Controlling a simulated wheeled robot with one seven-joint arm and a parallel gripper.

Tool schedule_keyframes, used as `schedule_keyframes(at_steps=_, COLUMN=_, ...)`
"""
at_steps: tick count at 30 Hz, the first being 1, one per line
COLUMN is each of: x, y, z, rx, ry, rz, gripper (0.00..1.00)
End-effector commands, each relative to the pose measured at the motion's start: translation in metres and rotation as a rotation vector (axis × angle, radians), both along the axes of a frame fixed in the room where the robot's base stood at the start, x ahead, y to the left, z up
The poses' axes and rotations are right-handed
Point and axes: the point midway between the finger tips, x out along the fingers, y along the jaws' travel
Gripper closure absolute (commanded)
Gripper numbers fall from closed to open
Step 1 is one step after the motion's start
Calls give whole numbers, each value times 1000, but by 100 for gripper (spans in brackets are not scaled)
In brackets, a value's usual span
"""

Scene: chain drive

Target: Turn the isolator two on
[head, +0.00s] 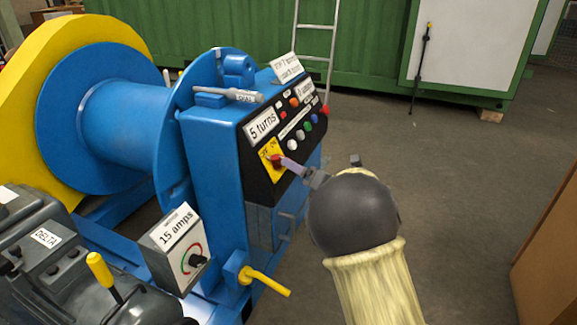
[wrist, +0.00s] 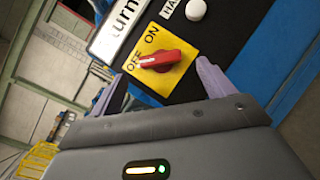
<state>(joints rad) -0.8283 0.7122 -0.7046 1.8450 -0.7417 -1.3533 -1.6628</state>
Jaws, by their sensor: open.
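A red rotary switch (wrist: 160,61) sits on a yellow plate (wrist: 142,83) marked OFF and ON in the wrist view. The white mark on its handle points towards OFF. In the head view the red knob (head: 276,160) is on the sloped black panel of the blue machine. No label naming isolator two is legible. My gripper (wrist: 162,70) is open, with one pale purple finger on each side of the knob. I cannot tell whether either finger touches it. In the head view my gripper (head: 291,167) reaches the knob from the right, partly hiding the plate.
The panel (head: 266,145) also carries several coloured buttons and a "5 turns" label (head: 262,126). A "15 amps" box (head: 176,248) with a dial stands below left. A yellow lever (head: 268,283) sticks out low.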

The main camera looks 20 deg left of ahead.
Motion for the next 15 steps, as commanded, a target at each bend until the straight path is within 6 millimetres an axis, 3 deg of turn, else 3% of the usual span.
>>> schedule_keyframes(at_steps=7, x=19, y=35, z=-2, rx=-2, ry=-1, rz=1, gripper=19)
schedule_keyframes(at_steps=15, x=25, y=45, z=0, rx=-1, ry=0, rz=-1, gripper=19)
